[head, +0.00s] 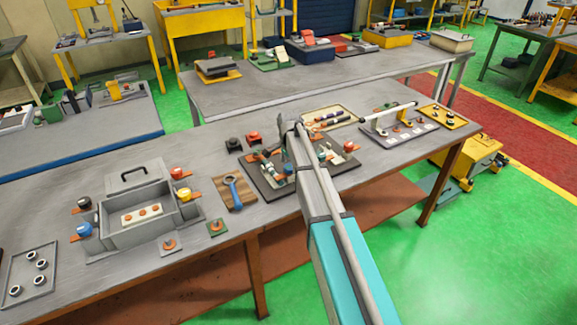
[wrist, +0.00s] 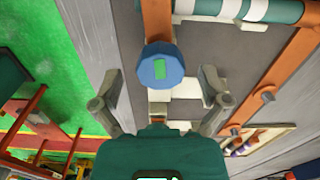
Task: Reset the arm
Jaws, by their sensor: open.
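My gripper (wrist: 160,92) shows in the wrist view with its two grey fingers spread wide apart and nothing held between them. A blue round cap (wrist: 160,68) with a green patch lies between and beyond the fingers, at the end of an orange-brown bar. A green-and-white striped piece (wrist: 240,10) is at the top. In the head view my arm reaches over the dark fixture board (head: 345,162), which bears several small parts. The arm hides part of the board, and the fingers are hard to make out there.
A tray of coloured cylinders (head: 345,107), a rod stand (head: 390,112) and a yellow tray (head: 460,122) stand right. Bare bench lies behind the box.

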